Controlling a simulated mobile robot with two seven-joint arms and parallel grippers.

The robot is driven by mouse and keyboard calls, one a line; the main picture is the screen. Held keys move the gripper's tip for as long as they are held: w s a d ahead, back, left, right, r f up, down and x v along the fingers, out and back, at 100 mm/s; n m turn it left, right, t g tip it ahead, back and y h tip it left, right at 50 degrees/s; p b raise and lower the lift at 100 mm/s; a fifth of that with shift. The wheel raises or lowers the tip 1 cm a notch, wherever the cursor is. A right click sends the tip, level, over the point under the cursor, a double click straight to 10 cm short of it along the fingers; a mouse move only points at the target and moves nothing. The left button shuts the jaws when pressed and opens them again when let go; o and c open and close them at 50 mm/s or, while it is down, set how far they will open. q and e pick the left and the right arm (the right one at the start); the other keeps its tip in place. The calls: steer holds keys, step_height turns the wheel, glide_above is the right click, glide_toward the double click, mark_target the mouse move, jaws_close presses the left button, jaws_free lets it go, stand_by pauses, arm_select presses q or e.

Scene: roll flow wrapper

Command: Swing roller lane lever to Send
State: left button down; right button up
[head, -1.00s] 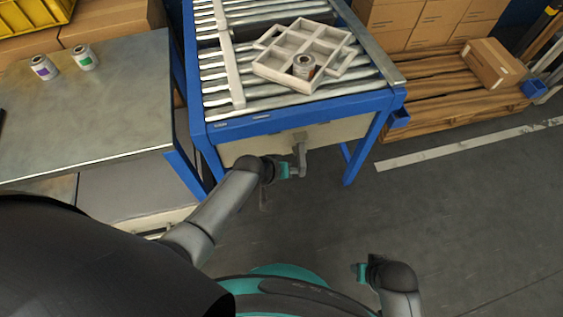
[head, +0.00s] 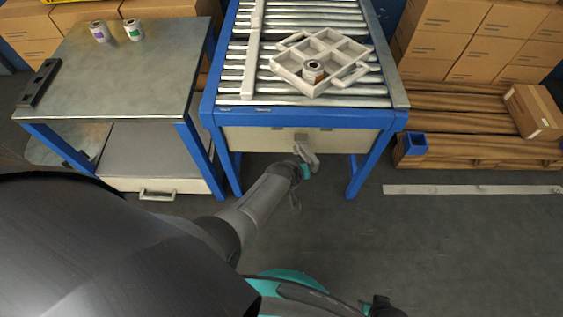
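The roller lane (head: 330,115) is a blue-framed table with metal rollers. A grey lever (head: 306,154) hangs from the lane's front panel, its lower end slanting down and to the right. My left gripper (head: 304,171) is at the lever's lower end, touching it or very near. Its fingers are small and partly hidden, so I cannot tell whether they are shut on the lever. No Send marking can be read. My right gripper (head: 368,307) is at the bottom edge, mostly cut off, away from the lane.
A metal table (head: 120,85) with two cans and a black bar stands to the left. A pallet (head: 465,150) and boxes are at right. The floor at front right is clear.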

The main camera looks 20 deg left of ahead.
arm_select(q)
steer(key=shift+w+d, duration=0.3)
steer(key=shift+d, duration=0.1)
arm_select(e)
steer(key=shift+w+d, duration=0.15)
steer(key=shift+d, duration=0.2)
arm_select(q)
steer(key=shift+w+d+r, duration=0.1)
arm_select(e)
steer(key=shift+d+f, duration=0.1)
steer(key=shift+f, duration=0.05)
arm_select(q)
steer(key=shift+r, duration=0.1)
steer(key=shift+r+p, duration=0.15)
steer(key=shift+p, duration=0.15)
steer(key=p+v, duration=0.5)
steer(key=v, duration=0.2)
steer(key=shift+s+p, duration=0.3)
steer(key=shift+p, duration=0.05)
arm_select(e)
steer(key=s+d, duration=0.2)
steer(key=s, duration=0.6)
steer(key=shift+s+d+r+g, duration=0.25)
steer(key=shift+s+d+g, duration=0.05)
steer(key=shift+s, duration=0.05)
stand_by(1.2)
